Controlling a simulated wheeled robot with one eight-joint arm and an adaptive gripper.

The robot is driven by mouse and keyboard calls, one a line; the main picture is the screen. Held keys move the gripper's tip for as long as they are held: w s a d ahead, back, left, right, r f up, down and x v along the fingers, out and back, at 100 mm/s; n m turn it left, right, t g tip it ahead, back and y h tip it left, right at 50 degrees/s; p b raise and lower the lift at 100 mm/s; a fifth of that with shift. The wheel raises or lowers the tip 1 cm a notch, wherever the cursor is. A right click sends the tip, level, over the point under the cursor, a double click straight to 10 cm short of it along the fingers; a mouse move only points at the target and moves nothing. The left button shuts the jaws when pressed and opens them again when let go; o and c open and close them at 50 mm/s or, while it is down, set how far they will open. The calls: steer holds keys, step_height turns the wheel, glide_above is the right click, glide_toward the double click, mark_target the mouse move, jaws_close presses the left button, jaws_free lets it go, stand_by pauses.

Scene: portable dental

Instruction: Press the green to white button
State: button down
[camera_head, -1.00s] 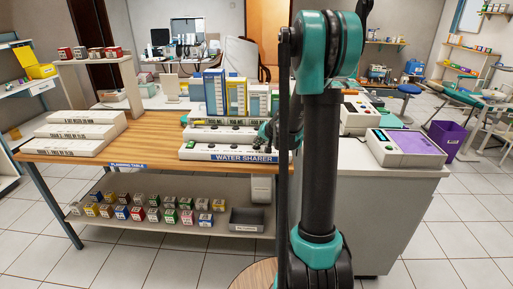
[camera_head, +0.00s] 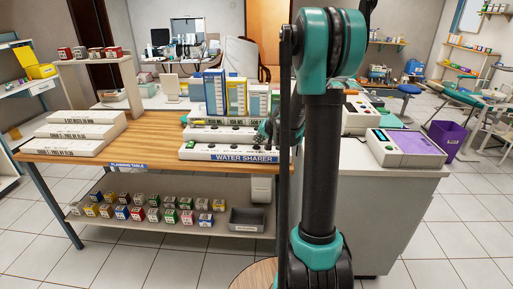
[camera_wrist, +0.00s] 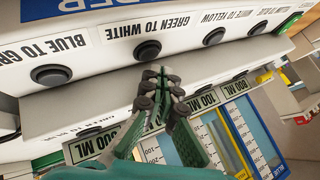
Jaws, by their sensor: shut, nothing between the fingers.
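The white device labelled WATER SHARER (camera_head: 215,152) stands on the wooden table in the head view. In the wrist view its face appears upside down, with a row of round black buttons. The button (camera_wrist: 148,50) beside the words GREEN TO WHITE is near the middle top. My gripper (camera_wrist: 159,73) is shut and empty, its fingertips just below this button in the picture. A small gap shows between them; depth contact cannot be told. In the head view my gripper (camera_head: 268,130) is small and partly hidden by my arm.
The BLUE TO GR... button (camera_wrist: 52,75) is left of the fingertips, and another black button (camera_wrist: 214,36) is to the right. Measuring containers (camera_wrist: 232,135) marked in ML stand close behind. A grey cabinet with a purple-topped device (camera_head: 410,148) is at the right.

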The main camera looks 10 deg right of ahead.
mark_target(258, 147)
steer(key=shift+r, duration=0.15)
steer(key=shift+r, duration=2.35)
steer(key=s+f+n+g+h, duration=0.1)
steer(key=s+f, duration=0.2)
steer(key=s, duration=0.9)
steer(key=s+a+f+n+g+h, duration=0.1)
steer(key=s+f, duration=0.3)
steer(key=s, duration=0.8)
steer(key=s+f+n+g+h, duration=0.1)
steer(key=s+f, duration=0.3)
steer(key=s, duration=0.8)
steer(key=shift+s+a+n+g, duration=0.25)
steer(key=shift+a+n+g, duration=0.1)
steer(key=shift+n+g, duration=0.35)
